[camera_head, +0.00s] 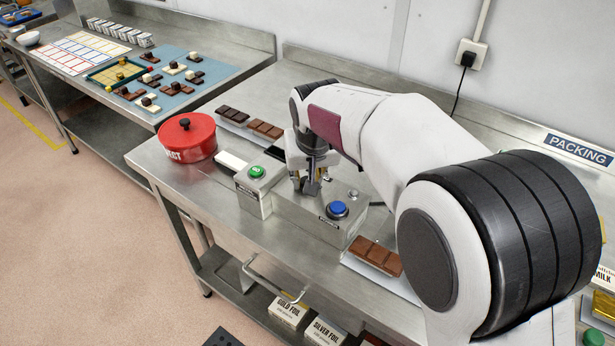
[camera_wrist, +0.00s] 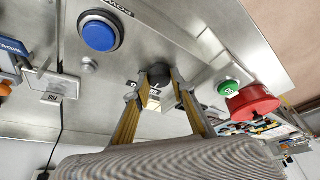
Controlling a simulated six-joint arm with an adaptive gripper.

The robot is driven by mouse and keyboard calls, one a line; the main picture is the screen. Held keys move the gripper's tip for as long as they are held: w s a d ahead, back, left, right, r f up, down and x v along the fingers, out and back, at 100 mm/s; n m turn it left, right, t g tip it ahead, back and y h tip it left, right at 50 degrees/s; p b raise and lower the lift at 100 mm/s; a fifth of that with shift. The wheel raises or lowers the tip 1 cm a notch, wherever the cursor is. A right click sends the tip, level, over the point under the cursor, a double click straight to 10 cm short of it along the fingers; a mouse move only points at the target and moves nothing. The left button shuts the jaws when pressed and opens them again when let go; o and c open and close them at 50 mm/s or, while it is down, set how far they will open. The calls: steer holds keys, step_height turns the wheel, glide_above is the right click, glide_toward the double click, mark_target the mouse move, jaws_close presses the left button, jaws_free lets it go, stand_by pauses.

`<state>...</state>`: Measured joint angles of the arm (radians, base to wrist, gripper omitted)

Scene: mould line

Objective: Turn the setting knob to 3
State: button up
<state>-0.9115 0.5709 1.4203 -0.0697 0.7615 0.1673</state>
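The setting knob (camera_wrist: 159,75) is a dark round knob on the grey metal control box (camera_head: 290,212). In the wrist view it sits between the tips of my gripper (camera_wrist: 160,82), one finger on each side. The fingers stand apart; I cannot tell whether they touch the knob. The knob's pointer and scale numbers are not readable. In the head view my gripper (camera_head: 306,187) points down over the box, and the knob is hidden behind it.
A blue button (camera_head: 337,210) is on the box right of my gripper, and a green button (camera_head: 257,171) on its left. A red lidded pot (camera_head: 187,138) stands farther left. A chocolate bar (camera_head: 376,256) lies right of the box. Chocolate bars (camera_head: 265,129) lie behind.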

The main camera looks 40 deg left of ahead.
steer(key=shift+m, duration=0.6)
steer(key=shift+s+a+m+t+h, duration=0.1)
steer(key=shift+m+t+h, duration=0.3)
steer(key=shift+m, duration=0.75)
steer(key=shift+a+m+t+h, duration=0.1)
steer(key=shift+m+h, duration=0.5)
steer(key=shift+m, duration=0.55)
steer(key=shift+d, duration=0.1)
steer(key=o, duration=1.1)
steer(key=shift+r, duration=0.15)
steer(key=shift+s+r, duration=0.25)
steer(key=shift+r, duration=0.2)
steer(key=shift+s+d, duration=0.5)
steer(key=shift+s, duration=1.45)
steer(key=shift+s+d, duration=0.45)
steer(key=shift+s, duration=1.45)
steer(key=shift+s+d, duration=0.5)
steer(key=shift+s, duration=1.45)
